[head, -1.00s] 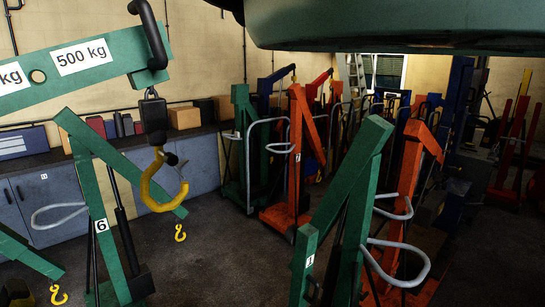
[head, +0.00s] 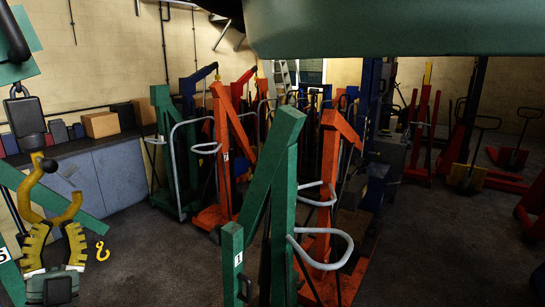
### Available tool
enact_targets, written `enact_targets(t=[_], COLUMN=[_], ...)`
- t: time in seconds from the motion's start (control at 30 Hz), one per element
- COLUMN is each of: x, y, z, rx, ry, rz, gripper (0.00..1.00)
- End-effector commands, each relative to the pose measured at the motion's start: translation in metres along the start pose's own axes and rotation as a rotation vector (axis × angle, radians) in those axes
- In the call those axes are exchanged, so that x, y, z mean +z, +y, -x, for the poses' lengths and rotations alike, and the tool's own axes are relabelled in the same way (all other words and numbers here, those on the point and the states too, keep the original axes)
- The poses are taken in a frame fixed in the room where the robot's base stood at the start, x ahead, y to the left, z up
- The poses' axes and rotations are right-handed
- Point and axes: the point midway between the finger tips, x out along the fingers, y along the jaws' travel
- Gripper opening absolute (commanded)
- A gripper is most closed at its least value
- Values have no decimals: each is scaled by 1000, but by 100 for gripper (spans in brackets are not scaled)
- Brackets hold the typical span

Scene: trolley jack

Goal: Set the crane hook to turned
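The large yellow crane hook (head: 28,196) hangs at the left edge under a black block (head: 25,122). A green boom end (head: 20,50) with a black shackle is above it, partly cut off by the frame. The hook's open mouth faces right, with its tip raised. My gripper (head: 57,224), with yellow and black fingers, points up from below at the hook's lower curve. Its fingers are apart, with a gap between them. The fingertips overlap the bottom of the hook in the picture; I cannot tell whether they touch it.
A smaller yellow hook (head: 102,251) hangs just right of my gripper. A green crane marked 1 (head: 284,190) stands in the middle foreground, with orange cranes (head: 222,150) behind it. Grey cabinets (head: 118,178) line the left wall. Floor at the right front is clear.

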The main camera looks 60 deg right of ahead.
Motion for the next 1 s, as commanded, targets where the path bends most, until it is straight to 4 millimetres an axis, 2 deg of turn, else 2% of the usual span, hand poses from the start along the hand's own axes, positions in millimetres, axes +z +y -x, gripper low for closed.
enact_targets(t=[0.03,0.2,0.4,0.5,0.6,0.73,0.9,1.0], x=[21,85,147,172,192,211,217,210], y=[28,101,169,193,210,222,223,216], z=[-4,-16,-22,-25,-30,-40,-59,-74], rx=[72,289,501,584,646,694,701,671], ry=[-47,-228,-414,-498,-577,-682,-819,-903], rz=[-3,-97,-282,-400,-531,-710,-945,-1079], gripper=[1,0,0,0,0,0,0,0])
